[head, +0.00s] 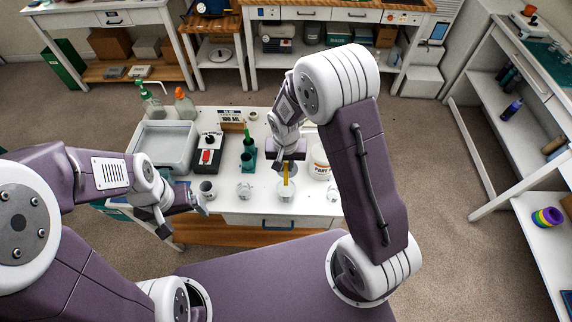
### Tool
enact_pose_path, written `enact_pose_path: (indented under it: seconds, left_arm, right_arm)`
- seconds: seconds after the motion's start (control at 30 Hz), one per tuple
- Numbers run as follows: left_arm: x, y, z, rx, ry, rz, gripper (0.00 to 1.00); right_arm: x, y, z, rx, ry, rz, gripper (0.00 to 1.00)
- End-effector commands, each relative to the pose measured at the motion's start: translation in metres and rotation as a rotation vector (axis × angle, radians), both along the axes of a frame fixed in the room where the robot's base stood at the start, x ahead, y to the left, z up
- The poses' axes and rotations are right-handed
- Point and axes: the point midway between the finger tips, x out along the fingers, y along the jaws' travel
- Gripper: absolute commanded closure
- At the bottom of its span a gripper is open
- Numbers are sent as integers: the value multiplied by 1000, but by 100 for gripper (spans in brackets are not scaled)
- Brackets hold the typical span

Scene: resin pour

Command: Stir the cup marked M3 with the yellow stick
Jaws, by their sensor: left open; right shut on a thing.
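The yellow stick (286,174) stands nearly upright, with its lower end at or in a clear cup (286,194) near the table's front edge. My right gripper (287,160) is shut on the stick's upper part, above that cup. Another clear cup (244,191) stands to its left, and a grey cup (207,189) stands further left. The markings on the cups are too small to read, so I cannot tell which is M3. My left gripper (184,215) is open and empty, in front of the table's left part, left of the grey cup.
The white table (266,210) also holds a grey tray (165,146), a black device with a red switch (207,151), green holders (248,158) and a white tub (320,165) right of the stick. Bottles (184,104) stand behind the tray.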

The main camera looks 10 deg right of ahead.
Motion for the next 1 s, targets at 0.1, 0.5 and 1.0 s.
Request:
enact_pose_path:
  seconds: [0.1,0.5,1.0]
  left_arm:
    - [0,0,-1,0,0,0,12]
    - [0,0,11,0,0,0,12]
    - [0,0,40,0,0,0,12]
  right_arm:
    - [0,0,-1,0,0,0,100]
    - [0,0,12,0,-1,0,100]
    - [0,0,49,0,0,0,100]
